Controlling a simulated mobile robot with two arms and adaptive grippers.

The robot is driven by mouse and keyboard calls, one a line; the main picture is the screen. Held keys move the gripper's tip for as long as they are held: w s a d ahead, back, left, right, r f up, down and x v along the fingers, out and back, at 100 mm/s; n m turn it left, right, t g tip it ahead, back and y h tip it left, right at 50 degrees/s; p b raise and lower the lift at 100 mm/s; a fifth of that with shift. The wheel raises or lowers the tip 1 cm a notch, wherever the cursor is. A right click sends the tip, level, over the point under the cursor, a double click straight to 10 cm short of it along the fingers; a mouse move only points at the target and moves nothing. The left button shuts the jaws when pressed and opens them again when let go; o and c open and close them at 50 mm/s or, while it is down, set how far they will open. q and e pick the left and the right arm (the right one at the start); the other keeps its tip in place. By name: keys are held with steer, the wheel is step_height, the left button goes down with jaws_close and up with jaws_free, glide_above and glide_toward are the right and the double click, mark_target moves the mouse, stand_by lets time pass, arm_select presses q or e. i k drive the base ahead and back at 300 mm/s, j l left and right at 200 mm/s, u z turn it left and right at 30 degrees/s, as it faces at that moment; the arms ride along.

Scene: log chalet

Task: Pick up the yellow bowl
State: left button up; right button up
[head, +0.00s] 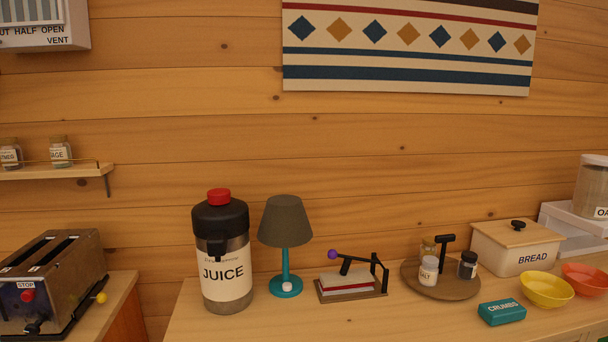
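The yellow bowl (546,290) stands upright on the wooden counter at the right of the head view. It looks empty. An orange-red bowl (586,279) stands close at its right, and I cannot tell whether the two touch. Neither of my grippers shows in the head view.
A teal box marked CRUMBS (501,312) lies just left of the bowl. Behind are a bread box (516,247) and a round tray (437,288) with shakers. A juice jug (222,252), lamp (286,238) and toaster (50,280) stand further left. The counter's front left (270,325) is clear.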

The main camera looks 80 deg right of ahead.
mark_target(545, 290)
steer(key=k+z, duration=0.15)
steer(key=z, duration=0.35)
steer(key=k+z, duration=0.15)
steer(key=z, duration=0.35)
steer(key=k+z, duration=0.15)
steer(key=z, duration=0.35)
steer(key=k+l+z, duration=0.1)
steer(key=z, duration=0.4)
steer(key=k+l+z, duration=0.15)
steer(key=l, duration=0.25)
steer(key=k+l+z, duration=0.2)
steer(key=l, duration=0.25)
steer(key=k+l+z, duration=0.15)
steer(key=l, duration=0.3)
steer(key=k+l+z, duration=0.2)
steer(key=l, duration=0.25)
steer(key=k+l+z, duration=0.15)
steer(key=l, duration=0.35)
steer(key=l+z, duration=0.2)
steer(key=l, duration=0.3)
steer(key=k+l, duration=0.1)
steer(key=l, duration=1.1)
steer(key=k, duration=0.05)
